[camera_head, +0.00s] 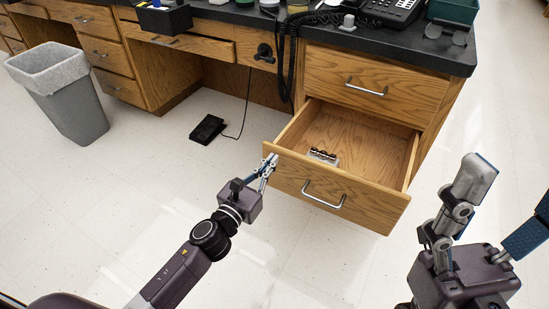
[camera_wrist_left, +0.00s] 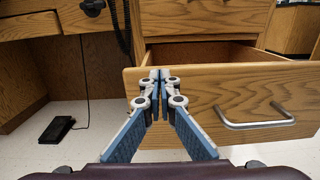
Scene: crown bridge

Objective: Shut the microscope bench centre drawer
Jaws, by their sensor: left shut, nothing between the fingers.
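A wooden drawer (camera_head: 335,190) in the right-hand pedestal of the bench stands far out, with a silver bar handle (camera_head: 323,195) on its front. A small rack of dark-topped pieces (camera_head: 322,156) lies inside. In the left wrist view the drawer front (camera_wrist_left: 235,95) fills the right side. My left gripper (camera_head: 269,165) is shut and empty at the left end of this front; its fingertips (camera_wrist_left: 160,76) overlap the front's left edge, and I cannot tell whether they touch. My right gripper (camera_head: 505,200) is open and empty, to the right of the drawer.
A closed drawer (camera_head: 372,87) sits above the open one. A wide, shallow drawer (camera_head: 185,42) over the knee space looks slightly out. A grey bin (camera_head: 68,100) stands at left. A black pedal (camera_head: 207,129) with a cord lies on the floor. Floor before the bench is clear.

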